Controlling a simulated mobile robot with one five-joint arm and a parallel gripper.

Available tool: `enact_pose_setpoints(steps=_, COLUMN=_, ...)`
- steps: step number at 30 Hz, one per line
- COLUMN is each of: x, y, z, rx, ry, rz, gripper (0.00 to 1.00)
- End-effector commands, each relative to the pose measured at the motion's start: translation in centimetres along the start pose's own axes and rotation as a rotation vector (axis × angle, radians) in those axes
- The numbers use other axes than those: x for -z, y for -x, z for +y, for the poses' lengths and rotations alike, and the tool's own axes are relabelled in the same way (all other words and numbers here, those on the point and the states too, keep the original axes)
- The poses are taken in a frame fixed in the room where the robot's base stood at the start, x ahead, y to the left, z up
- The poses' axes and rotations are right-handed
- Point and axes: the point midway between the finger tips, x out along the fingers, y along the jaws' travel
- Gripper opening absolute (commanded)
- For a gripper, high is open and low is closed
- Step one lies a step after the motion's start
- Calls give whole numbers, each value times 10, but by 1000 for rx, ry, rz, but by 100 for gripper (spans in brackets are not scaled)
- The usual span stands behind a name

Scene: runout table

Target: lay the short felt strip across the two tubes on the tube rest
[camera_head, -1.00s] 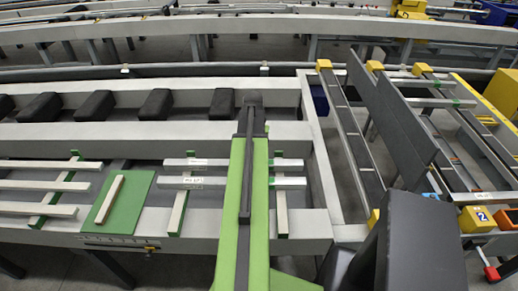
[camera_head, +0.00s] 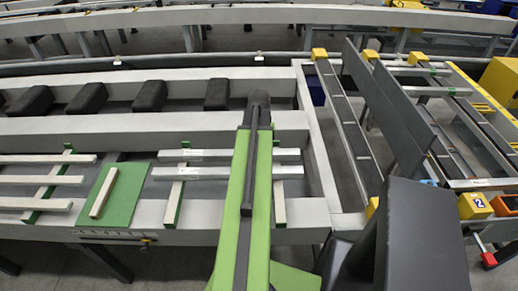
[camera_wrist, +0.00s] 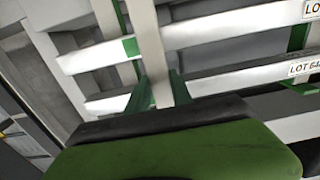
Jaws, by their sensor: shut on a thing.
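In the wrist view, my gripper (camera_wrist: 160,92) has its green fingers shut on a pale narrow strip (camera_wrist: 150,42), which I take for the short felt strip. The strip runs up the picture and crosses in front of the two tubes, roughly square to them. I cannot tell if it touches them. The far tube (camera_head: 218,155) and near tube (camera_head: 225,173) lie side by side on the tube rest (camera_head: 174,203) in the head view; their lot labels show at the right of the wrist view. My arm hides the gripper and the tubes' middle in the head view.
A green mat (camera_head: 125,208) with another pale strip (camera_head: 103,193) on it lies left of the rest. More pale bars (camera_head: 40,180) lie farther left. Dark pads (camera_head: 150,95) line the back trough. A rack with yellow-topped rails (camera_head: 319,54) stands at right.

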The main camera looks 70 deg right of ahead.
Motion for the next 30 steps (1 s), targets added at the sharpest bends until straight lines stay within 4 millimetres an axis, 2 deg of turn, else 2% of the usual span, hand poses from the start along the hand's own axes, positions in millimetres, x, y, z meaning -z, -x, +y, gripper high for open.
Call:
enact_pose_setpoints(steps=1, x=0, y=-10, z=0, rx=0, ry=0, rz=0, gripper=0)
enact_pose_setpoints(steps=3, x=0, y=-12, z=0, rx=0, ry=0, rz=0, gripper=0)
enact_pose_setpoints(steps=14, x=0, y=-11, z=-1, rx=0, ry=1, rz=0, gripper=0)
enact_pose_setpoints(steps=30, x=0, y=-22, z=-1, rx=0, ry=2, rz=0, gripper=0)
